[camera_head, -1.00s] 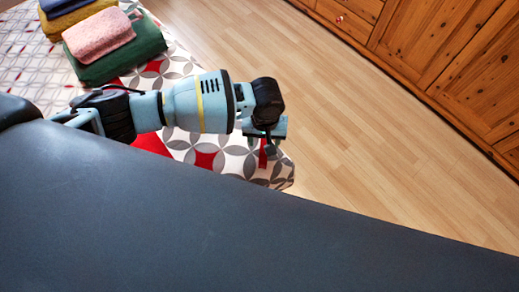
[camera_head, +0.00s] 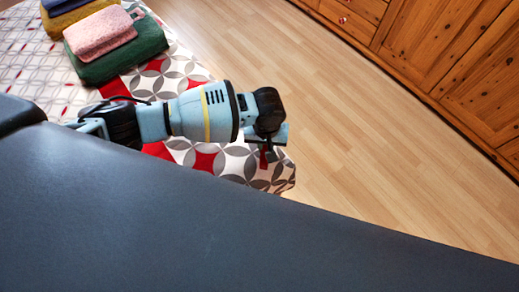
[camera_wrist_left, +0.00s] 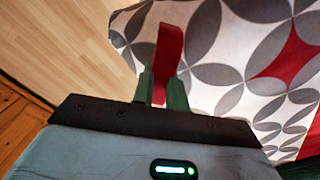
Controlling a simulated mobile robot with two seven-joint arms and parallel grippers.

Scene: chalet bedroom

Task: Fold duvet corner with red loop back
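The duvet (camera_head: 215,168), white with grey petal shapes and red patches, covers the bed, and its near corner lies at the centre right of the head view. It also fills the right of the left wrist view (camera_wrist_left: 222,75). The red loop (camera_wrist_left: 170,48) sits at this corner, standing up between the green fingers of my left gripper (camera_wrist_left: 162,88). The fingers are close together against the loop's lower part. In the head view the left gripper (camera_head: 266,146) is over the corner, with a little of the red loop showing below. My right gripper is not in view.
Folded towels, including pink (camera_head: 100,34) and green (camera_head: 120,55) ones, lie on the bed at upper left. Wooden floor (camera_head: 360,130) is clear beyond the corner. A wooden cabinet (camera_head: 440,50) stands at upper right. A large dark shape hides the lower head view.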

